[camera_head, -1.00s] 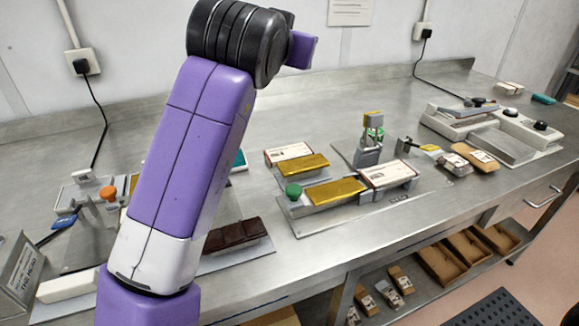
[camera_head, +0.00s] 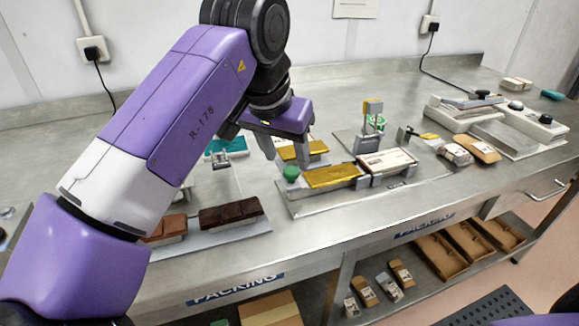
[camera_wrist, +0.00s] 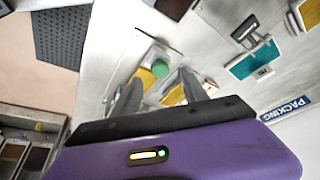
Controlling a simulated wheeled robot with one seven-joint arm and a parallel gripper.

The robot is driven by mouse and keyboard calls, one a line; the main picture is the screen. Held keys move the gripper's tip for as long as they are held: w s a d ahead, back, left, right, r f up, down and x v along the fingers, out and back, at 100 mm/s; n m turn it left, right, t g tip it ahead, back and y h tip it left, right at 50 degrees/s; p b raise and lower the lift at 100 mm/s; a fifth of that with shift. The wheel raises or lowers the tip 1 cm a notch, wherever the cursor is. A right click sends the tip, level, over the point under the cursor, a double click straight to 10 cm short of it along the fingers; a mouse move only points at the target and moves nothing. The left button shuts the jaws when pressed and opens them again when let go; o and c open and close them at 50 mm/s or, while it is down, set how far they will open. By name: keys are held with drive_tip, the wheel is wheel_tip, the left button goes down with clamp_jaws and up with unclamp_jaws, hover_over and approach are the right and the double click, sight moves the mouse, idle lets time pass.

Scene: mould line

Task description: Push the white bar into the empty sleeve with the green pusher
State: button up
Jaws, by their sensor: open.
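The green pusher (camera_head: 291,173) is a round knob at the left end of a metal fixture in the head view. It also shows blurred in the wrist view (camera_wrist: 157,60). A gold-wrapped bar (camera_head: 333,177) lies just right of the knob. A white sleeve (camera_head: 388,160) with brown edges lies in line beyond it; its inside is hidden. No bar with a plainly white surface shows between knob and sleeve. My gripper (camera_head: 287,159) is open and empty, fingers pointing down, close above and behind the green knob. Its fingers show in the wrist view (camera_wrist: 158,90).
Another gold bar (camera_head: 302,149) lies behind, partly hidden by my gripper. A metal stand (camera_head: 370,130) with a gold piece on top rises behind the sleeve. Dark brown bars (camera_head: 230,213) lie at front left. Wrapped packs (camera_head: 477,149) lie at right. The bench front is clear.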

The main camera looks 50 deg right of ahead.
sight(292, 169)
drive_tip(key=shift+x, duration=2.2)
drive_tip(key=shift+c, duration=0.2)
clamp_jaws()
drive_tip(key=shift+d, duration=0.1)
